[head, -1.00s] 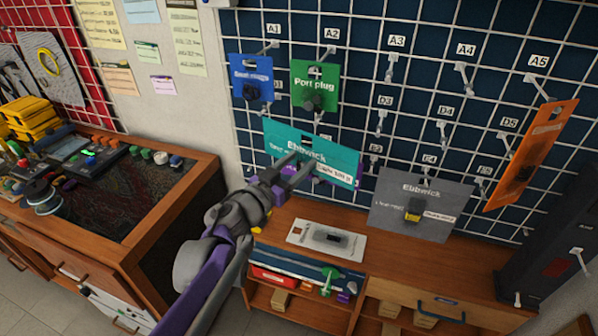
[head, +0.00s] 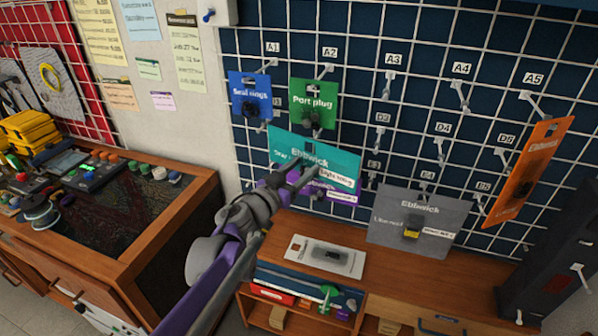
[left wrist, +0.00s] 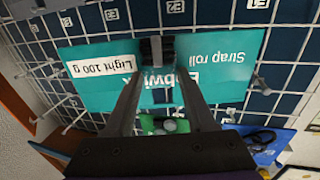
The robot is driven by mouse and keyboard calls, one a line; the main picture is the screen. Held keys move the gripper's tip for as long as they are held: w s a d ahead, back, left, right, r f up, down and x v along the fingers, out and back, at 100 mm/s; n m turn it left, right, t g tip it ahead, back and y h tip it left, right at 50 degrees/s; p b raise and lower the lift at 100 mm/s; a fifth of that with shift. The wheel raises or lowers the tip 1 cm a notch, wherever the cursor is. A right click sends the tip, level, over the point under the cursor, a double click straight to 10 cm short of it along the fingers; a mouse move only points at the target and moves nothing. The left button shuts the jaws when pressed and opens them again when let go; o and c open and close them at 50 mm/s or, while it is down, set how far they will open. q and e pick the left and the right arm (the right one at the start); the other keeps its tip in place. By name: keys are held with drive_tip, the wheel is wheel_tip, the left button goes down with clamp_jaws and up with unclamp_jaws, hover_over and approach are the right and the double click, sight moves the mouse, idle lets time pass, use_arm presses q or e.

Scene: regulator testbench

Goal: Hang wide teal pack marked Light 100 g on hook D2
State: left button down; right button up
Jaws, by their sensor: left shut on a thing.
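The wide teal pack (head: 285,143) marked Light 100 g is held in front of the grid board, just below the green pack. My left gripper (head: 312,172) is shut on it near its middle. In the left wrist view the teal pack (left wrist: 215,68) appears upside down between the fingers (left wrist: 157,52), with Strap roll and Light 100 g legible. Hook D2 and its label are not visible in the head view, where the green and teal packs cover that area. I cannot tell whether the pack touches a hook. My right gripper is not in view.
Blue pack (head: 250,90) and green Port plug pack (head: 313,95) hang above. A purple pack (head: 343,195) shows behind the teal one's lower edge. A grey pack (head: 420,210) and orange pack (head: 525,170) are at right. Hook D3 (head: 380,137) is bare.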

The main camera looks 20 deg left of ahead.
use_arm(q)
drive_tip(key=shift+w+f+p, duration=0.1)
drive_tip(key=shift+w+p, duration=0.2)
drive_tip(key=shift+w, duration=1.8)
drive_tip(key=shift+w+d+f+b, duration=0.1)
drive_tip(key=shift+w+f+b, duration=0.3)
drive_tip(key=shift+w+b, duration=0.2)
drive_tip(key=shift+c, duration=0.8)
unclamp_jaws()
